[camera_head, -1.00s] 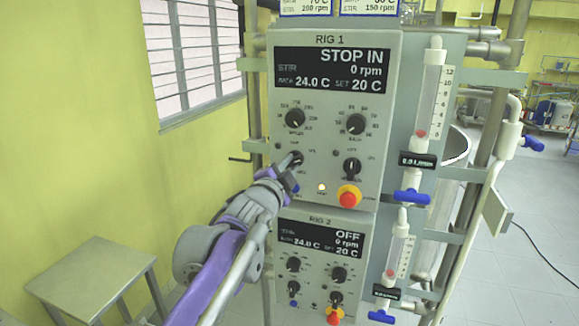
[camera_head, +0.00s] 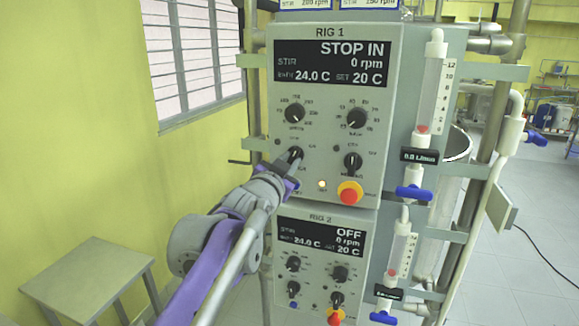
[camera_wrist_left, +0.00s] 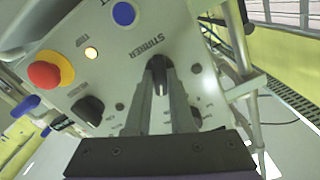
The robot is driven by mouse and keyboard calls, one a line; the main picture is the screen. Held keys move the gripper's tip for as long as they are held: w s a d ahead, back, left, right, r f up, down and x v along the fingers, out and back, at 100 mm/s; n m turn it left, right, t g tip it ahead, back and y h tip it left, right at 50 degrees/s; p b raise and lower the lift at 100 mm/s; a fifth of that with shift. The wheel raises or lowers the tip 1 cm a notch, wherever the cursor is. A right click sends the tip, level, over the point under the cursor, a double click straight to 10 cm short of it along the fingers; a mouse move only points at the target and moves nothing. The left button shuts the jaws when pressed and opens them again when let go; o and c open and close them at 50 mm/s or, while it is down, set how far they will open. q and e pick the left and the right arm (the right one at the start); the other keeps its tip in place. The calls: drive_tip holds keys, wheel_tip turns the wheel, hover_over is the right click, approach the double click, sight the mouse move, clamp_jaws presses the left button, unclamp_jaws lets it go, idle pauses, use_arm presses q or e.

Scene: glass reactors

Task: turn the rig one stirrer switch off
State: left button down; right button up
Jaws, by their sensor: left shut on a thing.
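The rig one panel (camera_head: 330,190) is light grey, and its display (camera_head: 332,63) reads STOP IN, STIR 0 rpm. The stirrer switch (camera_head: 296,153) is a black knob at the panel's lower left. My left gripper (camera_head: 293,168) reaches it from the lower left, and its fingers are shut on the knob. In the left wrist view the left gripper (camera_wrist_left: 160,98) has its two fingers around the black stirrer switch (camera_wrist_left: 159,63), beside the word STIRRER. The fingers partly hide the knob, so its exact setting is hard to read. My right gripper is in no view.
A second black switch (camera_head: 352,163) and a red-and-yellow stop button (camera_head: 349,193) sit right of the stirrer switch. A lit yellow lamp (camera_head: 322,184) is between. The rig two panel (camera_head: 318,255) is just below. A metal table (camera_head: 85,275) stands lower left.

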use_arm(q)
drive_tip(key=n+b, duration=0.1)
drive_tip(key=n, duration=0.3)
drive_tip(key=shift+n, duration=0.4)
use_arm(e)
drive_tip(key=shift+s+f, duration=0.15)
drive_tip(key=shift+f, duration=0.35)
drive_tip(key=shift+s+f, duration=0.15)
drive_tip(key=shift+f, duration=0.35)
use_arm(q)
drive_tip(key=c, duration=0.8)
unclamp_jaws()
drive_tip(key=shift+s, duration=0.15)
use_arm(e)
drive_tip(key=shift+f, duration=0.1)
use_arm(q)
drive_tip(key=b+v, duration=0.2)
drive_tip(key=v, duration=0.8)
drive_tip(key=shift+s+a, duration=0.1)
drive_tip(key=shift+s, duration=0.2)
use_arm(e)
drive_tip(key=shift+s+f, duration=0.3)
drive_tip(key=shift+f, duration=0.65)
